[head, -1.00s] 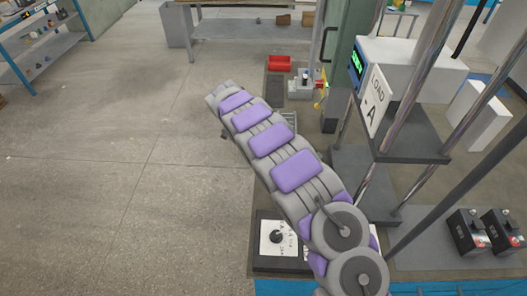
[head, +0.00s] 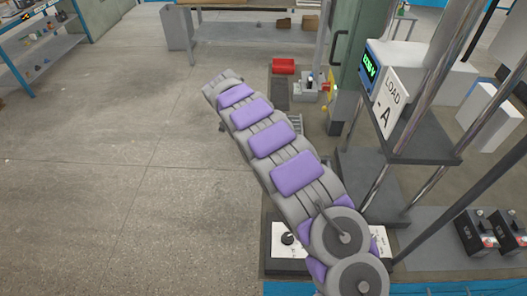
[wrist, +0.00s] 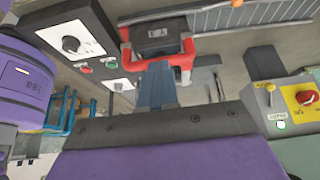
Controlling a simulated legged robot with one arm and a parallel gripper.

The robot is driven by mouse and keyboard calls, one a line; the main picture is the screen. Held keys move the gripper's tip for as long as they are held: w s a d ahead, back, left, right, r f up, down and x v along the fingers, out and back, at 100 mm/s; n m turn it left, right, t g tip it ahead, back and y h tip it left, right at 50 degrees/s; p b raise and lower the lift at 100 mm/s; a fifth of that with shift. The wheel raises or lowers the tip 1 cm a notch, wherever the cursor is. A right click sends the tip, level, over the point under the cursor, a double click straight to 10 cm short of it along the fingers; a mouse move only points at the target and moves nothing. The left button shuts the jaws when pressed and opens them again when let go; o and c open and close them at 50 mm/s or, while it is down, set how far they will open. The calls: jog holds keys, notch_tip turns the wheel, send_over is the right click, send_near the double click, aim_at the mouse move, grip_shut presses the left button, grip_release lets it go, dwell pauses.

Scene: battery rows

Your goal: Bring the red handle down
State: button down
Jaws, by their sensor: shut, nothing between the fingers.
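The red handle (wrist: 178,40) is a U-shaped bar around a dark block with a small label, at the top middle of the wrist view. My gripper (wrist: 160,82) is shut and empty. Its narrow blue-grey end points at the red handle and overlaps its near side in the picture; I cannot tell whether they touch. In the head view my purple and grey arm stretches away from me, and I cannot make out the red handle or the gripper's fingertips there.
A control panel (wrist: 70,42) with a dark knob is at the wrist view's upper left. In the head view, a load stand (head: 425,150) with metal posts is right of my arm. Floor (head: 110,170) on the left is clear.

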jog(key=a+r+p, duration=0.2)
jog(key=a+r, duration=0.3)
jog(key=a, duration=0.2)
jog(key=s+d+r+n, duration=0.2)
jog(key=d+r+n, duration=0.1)
jog(key=d+r, duration=0.65)
jog(key=s+d+r+n+g+y, duration=0.1)
jog(key=s+d+r+n, duration=0.2)
jog(key=s+d, duration=0.45)
jog(key=s+d+r+n+g, duration=0.1)
jog(key=s+d+r+n, duration=0.15)
jog(key=s+d, duration=0.45)
jog(key=s+f+n+y, duration=0.1)
jog(key=s+n, duration=0.2)
jog(key=s, duration=0.7)
jog(key=s+d+f+n+y, duration=0.1)
jog(key=s+n+y, duration=0.1)
jog(key=s, duration=0.7)
jog(key=s+d+f+n+y, duration=0.1)
jog(key=s+n, duration=0.3)
jog(key=s, duration=0.6)
jog(key=shift+s+f+y, duration=0.3)
jog(key=shift+s+f, duration=0.05)
jog(key=shift+f, duration=0.15)
